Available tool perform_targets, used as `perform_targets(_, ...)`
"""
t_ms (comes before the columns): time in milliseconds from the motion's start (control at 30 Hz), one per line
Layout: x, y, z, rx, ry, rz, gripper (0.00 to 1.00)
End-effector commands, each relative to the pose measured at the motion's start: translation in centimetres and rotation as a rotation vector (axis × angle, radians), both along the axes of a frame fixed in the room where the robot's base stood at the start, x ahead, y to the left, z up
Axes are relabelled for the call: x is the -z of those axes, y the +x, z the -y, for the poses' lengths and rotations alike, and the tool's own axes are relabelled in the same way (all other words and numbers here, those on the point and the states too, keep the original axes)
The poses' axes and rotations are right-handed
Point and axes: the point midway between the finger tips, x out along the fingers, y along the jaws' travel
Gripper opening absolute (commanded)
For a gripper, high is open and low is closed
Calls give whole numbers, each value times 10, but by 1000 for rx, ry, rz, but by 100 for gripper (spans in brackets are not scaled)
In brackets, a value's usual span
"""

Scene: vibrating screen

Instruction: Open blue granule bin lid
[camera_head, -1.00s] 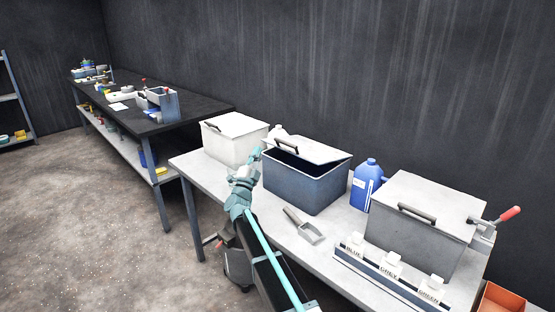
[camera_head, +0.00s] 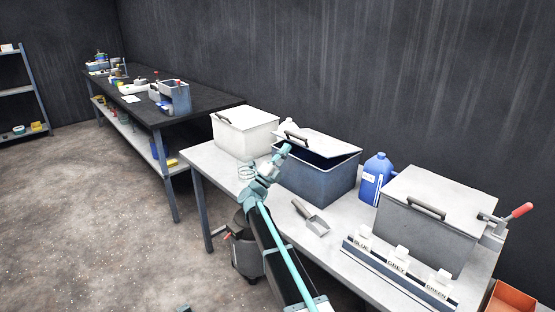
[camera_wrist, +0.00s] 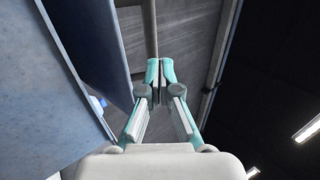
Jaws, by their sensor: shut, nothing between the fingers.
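The blue granule bin (camera_head: 315,182) stands mid-table. Its pale lid (camera_head: 325,147) is tilted, with a dark gap between it and the rim. The dark lid handle (camera_head: 296,138) is at the lid's raised left front. My gripper (camera_head: 286,148) is at that edge, just below the handle; whether it touches the lid is hard to tell. In the wrist view my gripper (camera_wrist: 160,68) has its fingers together and empty, with the grey lid (camera_wrist: 186,38) behind them and the blue bin wall (camera_wrist: 60,100) at left.
A white bin (camera_head: 245,135) stands to the left and a grey bin (camera_head: 425,225) to the right. A blue jug (camera_head: 374,182) is beside the blue bin. A scoop (camera_head: 312,220) and a labelled rack (camera_head: 400,270) lie in front. Bare table surrounds the scoop.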

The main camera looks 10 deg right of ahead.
Motion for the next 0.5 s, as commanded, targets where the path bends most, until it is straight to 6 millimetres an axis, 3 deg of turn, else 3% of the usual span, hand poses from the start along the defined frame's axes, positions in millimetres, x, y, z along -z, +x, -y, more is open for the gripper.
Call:
perform_targets(200, -25, 17, 22, 1, 0, 1, 0)
perform_targets(500, -34, 25, 34, -1, 0, -1, 0)
